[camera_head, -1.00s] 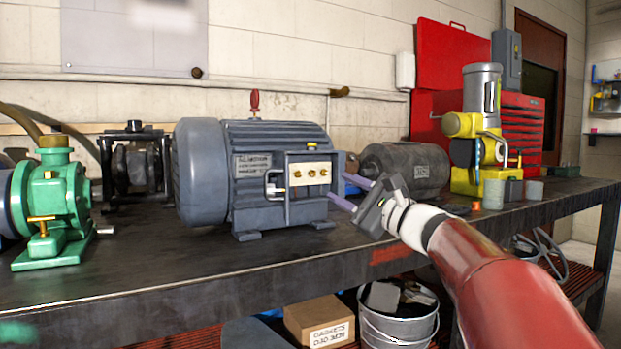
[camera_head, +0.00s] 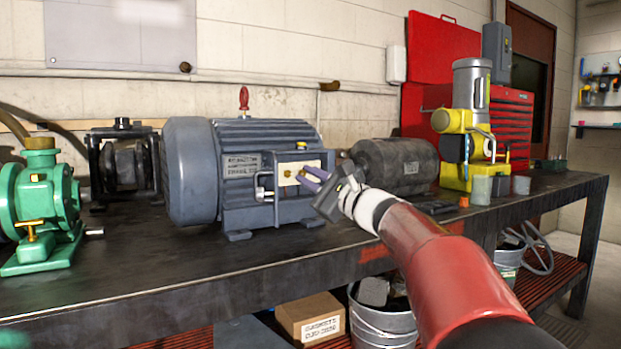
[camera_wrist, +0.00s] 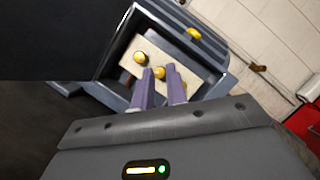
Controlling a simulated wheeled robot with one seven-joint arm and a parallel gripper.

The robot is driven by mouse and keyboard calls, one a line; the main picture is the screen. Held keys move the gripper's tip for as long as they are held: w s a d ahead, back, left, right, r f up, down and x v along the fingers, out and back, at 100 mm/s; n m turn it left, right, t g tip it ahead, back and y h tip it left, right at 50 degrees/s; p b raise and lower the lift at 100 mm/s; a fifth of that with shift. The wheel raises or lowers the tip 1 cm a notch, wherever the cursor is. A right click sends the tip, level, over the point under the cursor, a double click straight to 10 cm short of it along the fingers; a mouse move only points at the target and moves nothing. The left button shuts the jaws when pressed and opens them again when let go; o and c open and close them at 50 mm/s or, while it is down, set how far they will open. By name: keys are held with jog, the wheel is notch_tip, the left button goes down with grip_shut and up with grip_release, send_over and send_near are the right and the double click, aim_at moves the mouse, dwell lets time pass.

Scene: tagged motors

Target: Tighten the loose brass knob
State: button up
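The blue-grey motor (camera_head: 190,170) stands on the workbench, with a cream plate (camera_head: 284,181) in a box on its side. Brass knobs sit in a row on the plate. One knob shows in the head view (camera_head: 287,173) and in the wrist view (camera_wrist: 140,57), clear of the fingers. My gripper (camera_head: 300,171) reaches in from the right. Its purple fingers are close together, on either side of the middle brass knob (camera_wrist: 159,72), and look closed on it. The far end of the plate is hidden behind the fingers. Which knob is loose cannot be seen.
A grey handle bar sticks out of the box near the fingers. A green pump (camera_head: 40,205) stands left on the workbench (camera_head: 180,275). A dark grey motor (camera_head: 395,165) and a yellow machine (camera_head: 470,125) stand right. A bucket (camera_head: 380,325) and box (camera_head: 310,318) are below.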

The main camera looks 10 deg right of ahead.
grip_shut()
jog(key=shift+f+b, duration=0.15)
jog(key=shift+b, duration=0.2)
